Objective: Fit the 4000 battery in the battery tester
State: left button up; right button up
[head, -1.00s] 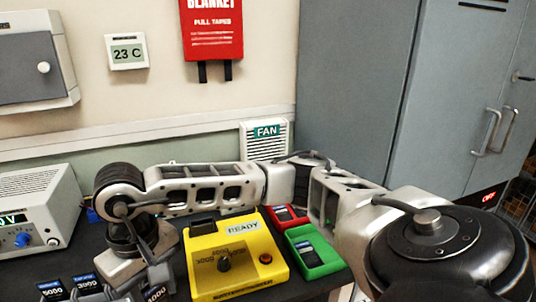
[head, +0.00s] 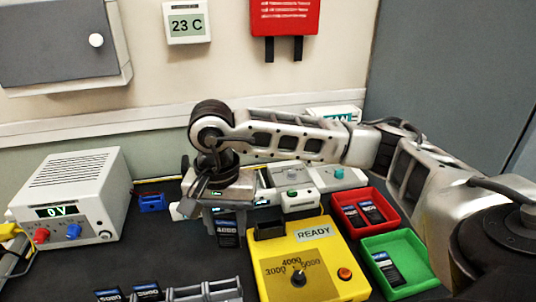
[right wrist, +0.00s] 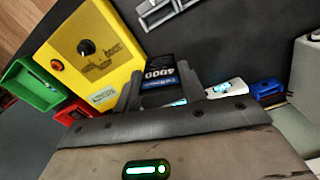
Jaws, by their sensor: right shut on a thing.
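The 4000 battery (head: 228,238) is dark with a blue band and white print. My right gripper (head: 226,216) is shut on its upper part and holds it upright, left of the tester; in the right wrist view the battery (right wrist: 160,73) sits between the two fingers. The yellow battery tester (head: 325,277) has a READY display, a black knob among the marks 3000, 4000 and 5000, and an orange button. A black socket block (head: 270,228) stands at its back left corner, to the right of the battery and apart from it. My left gripper is not in view.
A rack (head: 205,291) with several slots holds other batteries at the front. A red tray (head: 389,219) and a green tray (head: 405,290), both holding batteries, stand right of the tester. A power supply (head: 75,190) stands at left.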

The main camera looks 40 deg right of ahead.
jog(key=d+r+m+p, duration=0.1)
jog(key=d+r+m, duration=0.35)
jog(key=m, duration=1.15)
jog(key=d+r+m+p, duration=0.1)
jog(key=d+r+m, duration=0.4)
jog(key=m, duration=1.1)
pick_arm(q)
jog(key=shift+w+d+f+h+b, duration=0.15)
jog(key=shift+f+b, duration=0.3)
jog(key=shift+b, duration=1.2)
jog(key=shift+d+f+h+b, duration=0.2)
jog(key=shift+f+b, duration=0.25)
jog(key=shift+b, duration=1.15)
pick_arm(e)
notch_tip(320, 180, down, 9)
jog(key=d, duration=0.1)
jog(key=shift+d+f+m, duration=0.15)
jog(key=shift+m, duration=0.15)
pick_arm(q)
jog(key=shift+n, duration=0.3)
pick_arm(e)
jog(key=shift+w, duration=0.1)
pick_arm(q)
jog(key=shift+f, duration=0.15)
pick_arm(e)
jog(key=shift+f, duration=0.15)
